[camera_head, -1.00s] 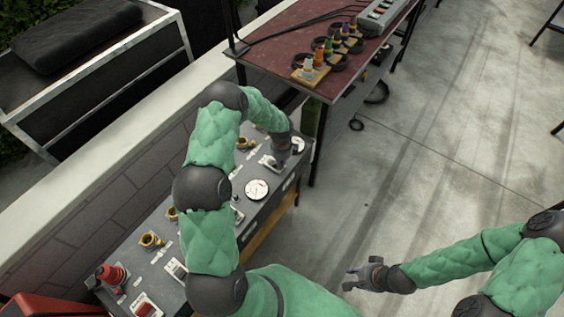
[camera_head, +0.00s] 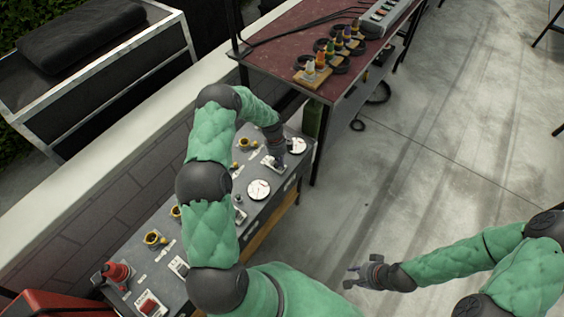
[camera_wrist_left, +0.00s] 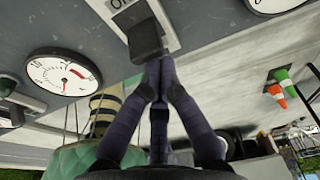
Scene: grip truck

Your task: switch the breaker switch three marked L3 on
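The breaker switch (camera_wrist_left: 146,38) is a dark block on a pale plate on the grey panel, with a partly cut-off label at its top in the left wrist view. In the head view its plate (camera_head: 267,162) is partly hidden by my left gripper. My left gripper (camera_wrist_left: 160,62) has its fingertips together at the lower edge of the dark block. They look in contact or very close, with nothing visible between them. The L3 mark is not readable. My right gripper (camera_head: 356,276) is empty, fingers apart, over the floor at lower right.
The grey panel (camera_head: 220,205) carries round gauges (camera_head: 258,190), yellow sockets, other switches and a red plug (camera_head: 116,272). A dark red table (camera_head: 290,40) with coloured connectors stands behind it. The concrete floor (camera_head: 450,150) at right is largely clear.

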